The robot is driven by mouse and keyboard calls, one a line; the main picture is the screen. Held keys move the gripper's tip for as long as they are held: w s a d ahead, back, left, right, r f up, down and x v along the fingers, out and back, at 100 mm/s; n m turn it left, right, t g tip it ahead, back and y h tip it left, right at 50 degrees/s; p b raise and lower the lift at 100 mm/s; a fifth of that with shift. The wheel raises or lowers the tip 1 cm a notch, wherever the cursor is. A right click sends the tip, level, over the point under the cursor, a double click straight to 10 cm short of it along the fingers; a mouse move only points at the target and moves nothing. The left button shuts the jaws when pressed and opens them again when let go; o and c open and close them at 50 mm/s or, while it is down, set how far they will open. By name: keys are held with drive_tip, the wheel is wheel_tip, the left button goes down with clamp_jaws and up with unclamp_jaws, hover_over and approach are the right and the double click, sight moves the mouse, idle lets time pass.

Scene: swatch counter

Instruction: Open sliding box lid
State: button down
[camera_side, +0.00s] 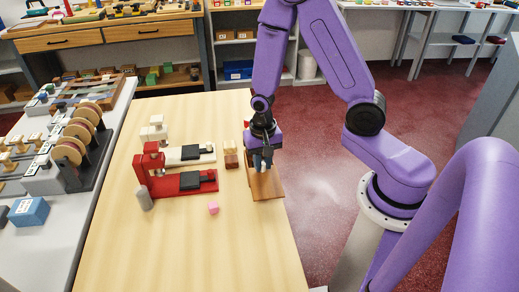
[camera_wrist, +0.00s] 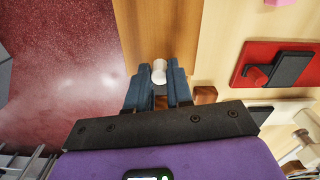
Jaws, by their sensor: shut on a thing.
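The wooden sliding box (camera_side: 267,186) stands near the right edge of the table, under my gripper. In the wrist view its brown wooden top (camera_wrist: 158,25) runs up from the fingers. A small white knob (camera_wrist: 159,70) sits between the fingertips. My gripper (camera_side: 262,163) points down at the box, and its dark blue fingers (camera_wrist: 159,76) are shut on the knob. The fingers and wrist hide part of the box in the side view. I cannot tell how far the lid stands open.
A grey cylinder (camera_side: 144,199) stands further left. The table front (camera_side: 215,260) is clear.

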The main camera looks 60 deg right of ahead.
sight(263, 174)
drive_tip(key=shift+s+a, duration=0.4)
drive_tip(key=c, duration=1)
unclamp_jaws()
drive_tip(key=shift+r, duration=0.15)
wheel_tip(263, 174, up, 17)
drive_tip(key=shift+r, duration=0.1)
drive_tip(key=shift+a, duration=0.1)
